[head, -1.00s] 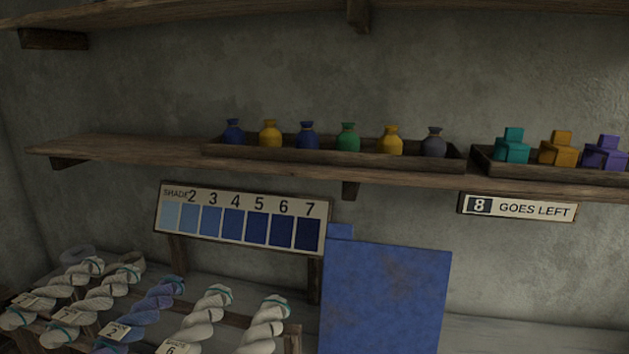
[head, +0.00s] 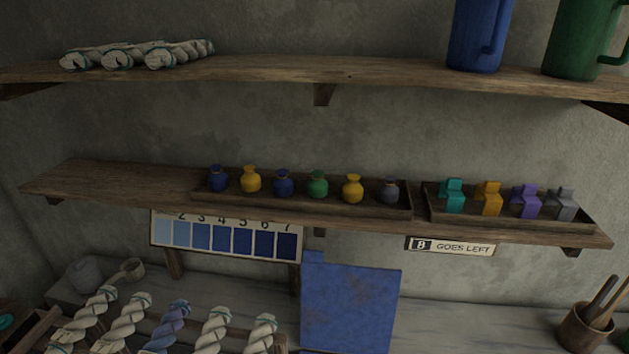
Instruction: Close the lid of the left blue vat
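An upright flat blue panel (head: 350,312) stands at the bottom centre of the head view, in front of the back counter. It looks like a raised lid, but its lower edge is cut off by the frame. The body of a vat and any hinge are out of view, so I cannot tell which vat it belongs to. Neither of my grippers is in view.
A shade card (head: 226,238) and several yarn skeins (head: 172,326) are left of the panel. A utensil pot (head: 584,330) stands right.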

